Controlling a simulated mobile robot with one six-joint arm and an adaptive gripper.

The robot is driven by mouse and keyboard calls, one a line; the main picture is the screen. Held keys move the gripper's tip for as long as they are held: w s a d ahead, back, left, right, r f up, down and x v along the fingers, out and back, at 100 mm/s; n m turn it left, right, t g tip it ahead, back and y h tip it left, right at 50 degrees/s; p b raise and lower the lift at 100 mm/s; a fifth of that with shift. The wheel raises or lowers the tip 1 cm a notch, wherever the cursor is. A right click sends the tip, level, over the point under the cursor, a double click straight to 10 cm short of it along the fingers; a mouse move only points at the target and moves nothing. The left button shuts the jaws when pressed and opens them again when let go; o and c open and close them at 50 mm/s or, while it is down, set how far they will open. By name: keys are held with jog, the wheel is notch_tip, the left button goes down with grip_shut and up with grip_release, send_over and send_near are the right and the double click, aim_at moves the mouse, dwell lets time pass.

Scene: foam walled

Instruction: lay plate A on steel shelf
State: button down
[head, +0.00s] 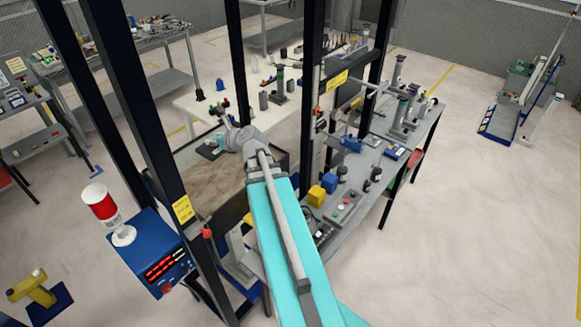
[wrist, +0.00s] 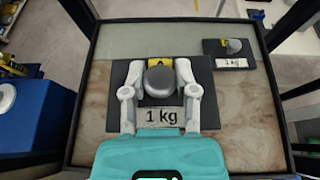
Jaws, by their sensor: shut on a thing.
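A dark square plate with a grey knob (wrist: 161,80), a "1 kg" label and a yellow tag sits between my fingers in the wrist view. The knob hides most of the tag, so I cannot read a letter. My gripper (wrist: 161,88) is shut on this plate's knob; it also shows in the head view (head: 232,139). The plate is over a framed surface (wrist: 250,135) with a brown marbled part and a grey strip at the far side. I cannot tell whether it touches. Which part is the steel shelf is unclear.
A second, smaller-looking dark plate (wrist: 212,47) with a "1 kg" label lies at the far right of the surface. Black posts (head: 145,110) stand around it. A blue box (head: 150,250) with a red-and-white lamp is at left; a cluttered grey bench (head: 365,165) is at right.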

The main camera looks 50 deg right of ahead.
jog(key=shift+f+b, duration=3.2)
jog(key=shift+f, duration=0.15)
jog(key=shift+d, duration=0.15)
